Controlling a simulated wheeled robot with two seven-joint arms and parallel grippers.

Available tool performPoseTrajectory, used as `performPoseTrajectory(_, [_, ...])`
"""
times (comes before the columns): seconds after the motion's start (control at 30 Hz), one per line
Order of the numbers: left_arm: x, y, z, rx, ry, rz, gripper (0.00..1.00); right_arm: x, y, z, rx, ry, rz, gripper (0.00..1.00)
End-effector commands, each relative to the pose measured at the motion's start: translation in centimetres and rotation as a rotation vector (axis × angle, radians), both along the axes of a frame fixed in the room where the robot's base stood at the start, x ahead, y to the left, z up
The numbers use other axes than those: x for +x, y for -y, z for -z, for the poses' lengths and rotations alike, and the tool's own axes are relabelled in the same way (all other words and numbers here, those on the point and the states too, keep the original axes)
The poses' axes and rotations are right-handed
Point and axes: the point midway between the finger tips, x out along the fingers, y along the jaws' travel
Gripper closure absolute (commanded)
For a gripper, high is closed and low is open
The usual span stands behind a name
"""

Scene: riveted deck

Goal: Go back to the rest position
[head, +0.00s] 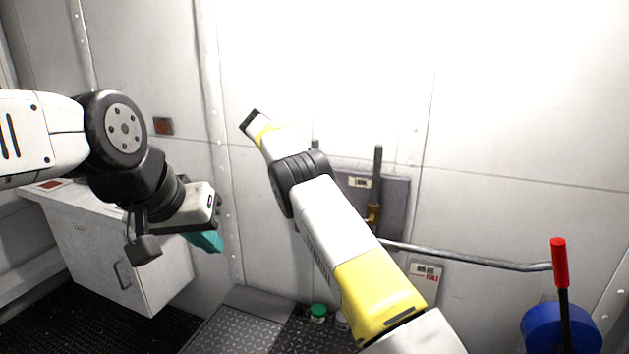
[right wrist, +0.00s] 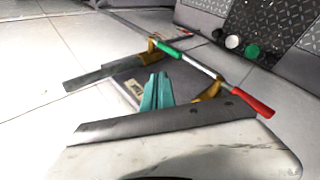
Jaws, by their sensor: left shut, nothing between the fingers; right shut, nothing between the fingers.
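My left arm comes in from the left in the head view. Its gripper (head: 207,241) points down to the right, its teal fingers together and empty, in front of the wall and just right of the white cabinet. My right arm (head: 375,295) reaches from the lower right up and to the left across the head view; its fingers do not show there. In the right wrist view the right gripper (right wrist: 158,92) has its teal fingers closed together with nothing between them. A rod with green, white and red sections (right wrist: 200,66) appears beyond them; I see no contact.
A white cabinet (head: 90,245) stands at the left. A grey wall plate (head: 393,200) lies behind my right arm, with a grey bar running right. A red-handled lever (head: 559,262) and a blue round object (head: 540,328) are at right. A green-lidded jar (head: 318,312) stands low.

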Motion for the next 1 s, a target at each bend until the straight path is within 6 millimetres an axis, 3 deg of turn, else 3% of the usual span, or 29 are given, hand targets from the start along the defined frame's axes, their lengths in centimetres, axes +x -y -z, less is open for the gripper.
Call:
performPoseTrajectory(0.57, [0.0,0.0,0.0,0.0,0.0,0.0,1.0,-0.1,-0.3,-0.6,0.006,0.001,0.002,1.0])
performPoseTrajectory(0.77, [0.0,0.0,0.0,0.0,0.0,0.0,1.0,-0.6,3.1,-3.8,0.111,0.004,0.012,1.0])
performPoseTrajectory(1.0, [0.0,0.0,0.0,0.0,0.0,0.0,1.0,-4.6,8.6,-8.9,0.351,0.038,0.0,1.0])
